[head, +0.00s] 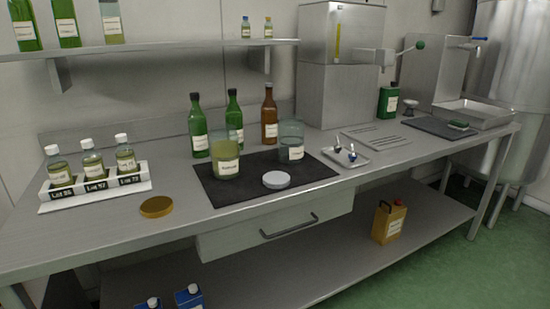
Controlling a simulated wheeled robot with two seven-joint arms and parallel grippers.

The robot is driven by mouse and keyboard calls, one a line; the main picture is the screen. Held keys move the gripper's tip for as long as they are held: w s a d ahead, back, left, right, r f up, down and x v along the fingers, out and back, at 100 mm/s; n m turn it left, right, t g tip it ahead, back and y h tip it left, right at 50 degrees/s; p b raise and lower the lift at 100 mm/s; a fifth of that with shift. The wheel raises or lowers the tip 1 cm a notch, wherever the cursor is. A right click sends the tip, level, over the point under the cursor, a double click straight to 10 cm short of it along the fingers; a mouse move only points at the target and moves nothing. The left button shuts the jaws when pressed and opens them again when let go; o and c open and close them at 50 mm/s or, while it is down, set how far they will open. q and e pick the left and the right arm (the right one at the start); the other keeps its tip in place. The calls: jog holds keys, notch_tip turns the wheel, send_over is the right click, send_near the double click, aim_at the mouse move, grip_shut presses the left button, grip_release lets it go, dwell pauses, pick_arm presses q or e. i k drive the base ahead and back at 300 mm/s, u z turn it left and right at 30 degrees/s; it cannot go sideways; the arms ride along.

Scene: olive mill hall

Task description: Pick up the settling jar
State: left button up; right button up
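Two wide jars stand on the dark mat (322,168) on the steel bench. The left jar (226,161) holds yellow-green liquid and has a white label; it looks like the settling jar, but the label is too small to read. The right jar (291,142) is clear glass with a pale label and looks empty. A round white lid (276,180) lies flat on the mat in front of and between the jars. A gold lid (156,207) lies on bare steel left of the mat. Neither of my grippers is in view.
Green bottles (198,133) and a brown bottle (269,118) stand close behind the jars. A white rack (95,189) of sample bottles is at left. A small tray (345,156) sits right of the mat. The shelf (150,51) overhangs the back.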

aim_at(223, 139)
jog(key=z, duration=0.8)
jog(key=i, duration=0.95)
jog(key=u, duration=1.15)
